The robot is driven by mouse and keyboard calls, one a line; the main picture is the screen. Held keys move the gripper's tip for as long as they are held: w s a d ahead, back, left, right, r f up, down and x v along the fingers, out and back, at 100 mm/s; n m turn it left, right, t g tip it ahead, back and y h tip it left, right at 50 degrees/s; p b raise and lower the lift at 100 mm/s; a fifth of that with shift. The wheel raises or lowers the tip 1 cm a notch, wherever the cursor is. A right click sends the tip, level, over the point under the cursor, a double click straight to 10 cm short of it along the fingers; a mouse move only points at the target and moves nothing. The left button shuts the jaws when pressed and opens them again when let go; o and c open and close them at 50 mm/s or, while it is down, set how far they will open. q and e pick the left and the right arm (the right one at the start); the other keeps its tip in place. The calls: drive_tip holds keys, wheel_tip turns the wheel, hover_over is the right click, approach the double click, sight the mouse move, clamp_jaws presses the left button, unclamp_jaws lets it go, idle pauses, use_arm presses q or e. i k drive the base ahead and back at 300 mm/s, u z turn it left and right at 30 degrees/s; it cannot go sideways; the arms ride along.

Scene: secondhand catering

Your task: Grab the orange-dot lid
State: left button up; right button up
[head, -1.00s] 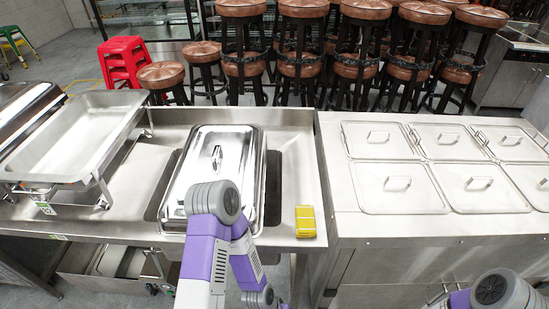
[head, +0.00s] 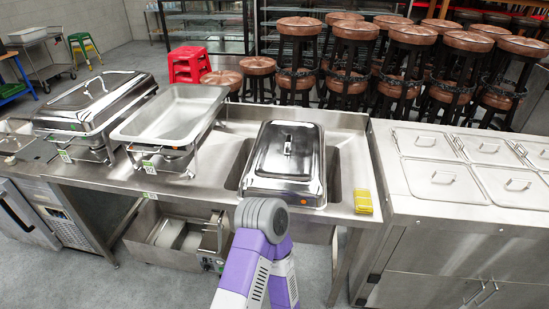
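A shiny steel lid (head: 286,155) with a handle on top lies over the sink area of the steel counter, right of the middle. A small orange dot shows near its front right corner. A second steel lid (head: 90,101) closes the chafing dish at the far left; I see no orange dot on it.
An open chafing pan (head: 176,112) stands between the two lids. A yellow pack (head: 363,202) lies on the counter right of the orange-dot lid. A prep unit with several lidded wells (head: 443,182) stands at the right. Stools (head: 301,27) crowd behind. Grey floor is clear in front at left.

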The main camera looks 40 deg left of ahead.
sight(287, 160)
drive_tip(key=u, duration=1.4)
